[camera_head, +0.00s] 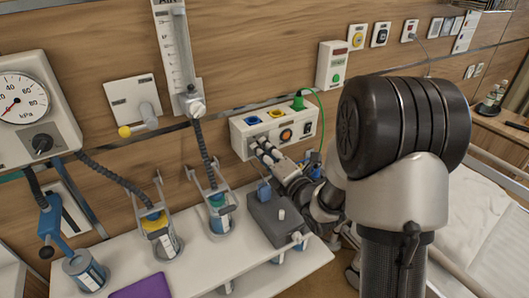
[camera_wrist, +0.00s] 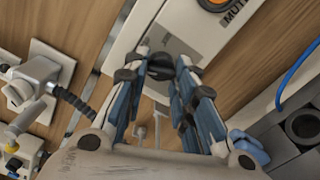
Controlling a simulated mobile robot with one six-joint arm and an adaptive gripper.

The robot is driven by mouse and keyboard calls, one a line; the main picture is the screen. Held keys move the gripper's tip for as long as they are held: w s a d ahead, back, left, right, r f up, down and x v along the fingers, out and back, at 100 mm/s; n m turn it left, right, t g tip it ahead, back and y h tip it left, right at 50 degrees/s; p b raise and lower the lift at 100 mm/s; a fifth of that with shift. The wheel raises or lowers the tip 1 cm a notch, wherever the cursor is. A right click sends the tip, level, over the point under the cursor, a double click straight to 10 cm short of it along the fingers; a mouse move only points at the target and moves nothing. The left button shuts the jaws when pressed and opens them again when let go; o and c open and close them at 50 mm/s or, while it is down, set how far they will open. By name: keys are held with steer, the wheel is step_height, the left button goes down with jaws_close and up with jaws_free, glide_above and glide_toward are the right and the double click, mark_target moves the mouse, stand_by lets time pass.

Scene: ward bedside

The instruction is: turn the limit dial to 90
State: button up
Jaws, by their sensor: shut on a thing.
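The white wall box (camera_head: 240,143) carries blue and yellow squares and an orange-ringed button. My gripper (camera_head: 262,146) is at the lower left of its front, and its fingers hide the face there. In the wrist view, my gripper (camera_wrist: 160,72) has its two fingertips on either side of a dark round knob, the limit dial (camera_wrist: 161,64), and is shut on it. The dial sits on a grey patch of the box. Its scale and pointer cannot be read. The orange-ringed button (camera_wrist: 213,3) with a MUTE label is above and to the right.
A shelf (camera_head: 205,262) below holds canisters and a grey box (camera_head: 277,222). A gauge unit (camera_head: 25,100) with a black knob and a flowmeter tube (camera_head: 175,45) are on the wall to the left. A green plug (camera_head: 298,102) stands on the white box. A bed (camera_head: 480,215) is at right.

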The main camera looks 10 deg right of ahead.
stand_by(0.5)
steer(key=o, duration=1.1)
steer(key=shift+c, duration=0.2)
steer(key=v, duration=0.7)
steer(key=shift+s, duration=0.25)
